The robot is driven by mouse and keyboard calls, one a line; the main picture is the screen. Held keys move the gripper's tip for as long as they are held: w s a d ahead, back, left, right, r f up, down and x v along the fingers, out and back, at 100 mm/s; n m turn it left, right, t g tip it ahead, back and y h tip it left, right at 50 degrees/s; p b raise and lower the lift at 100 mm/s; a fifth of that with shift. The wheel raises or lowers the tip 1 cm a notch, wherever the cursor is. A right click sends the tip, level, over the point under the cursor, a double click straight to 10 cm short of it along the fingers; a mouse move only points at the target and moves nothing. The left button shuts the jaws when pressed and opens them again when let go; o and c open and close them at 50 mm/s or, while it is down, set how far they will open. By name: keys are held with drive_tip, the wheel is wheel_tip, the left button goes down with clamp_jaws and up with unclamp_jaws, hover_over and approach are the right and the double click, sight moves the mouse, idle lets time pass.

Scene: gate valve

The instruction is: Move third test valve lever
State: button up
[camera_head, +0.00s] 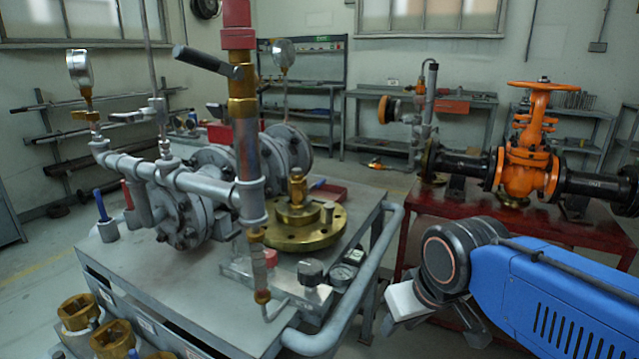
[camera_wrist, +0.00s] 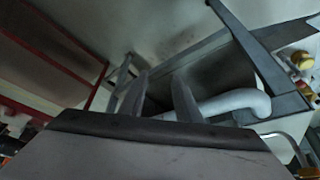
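The test rig stands on a grey metal bench (camera_head: 190,275) in the head view. A dark lever (camera_head: 207,62) sticks out up and left from a brass valve on the vertical pipe. A silver lever (camera_head: 128,116) sits below the left gauge. A blue-handled lever (camera_head: 101,205) and a red-handled lever (camera_head: 127,194) stand upright at the bench's left. I cannot tell which is the third test valve lever. My gripper (camera_wrist: 160,88) shows two separated fingers with nothing between them in the wrist view, apart from all levers.
A grey tubular rail (camera_head: 385,240) runs along the bench's right and front edge, between my arm and the rig; it also shows beyond my fingers in the wrist view (camera_wrist: 235,100). A red table (camera_head: 460,228) with an orange gate valve (camera_head: 530,155) stands behind my arm.

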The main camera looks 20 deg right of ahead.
drive_tip(key=w+a+r+m+g, duration=0.1)
drive_tip(key=w+r+m, duration=0.1)
drive_tip(key=w+r, duration=0.75)
drive_tip(key=w+r+m+g, duration=0.1)
drive_tip(key=w+r+m, duration=0.2)
drive_tip(key=w+r, duration=0.7)
drive_tip(key=m+g+y, duration=0.1)
drive_tip(key=m+y, duration=0.1)
drive_tip(key=m, duration=0.2)
approach(322, 180)
drive_tip(key=x, duration=0.7)
drive_tip(key=shift+w+a+f, duration=0.1)
drive_tip(key=shift+w+f, duration=0.05)
drive_tip(key=shift+f, duration=0.15)
clamp_jaws()
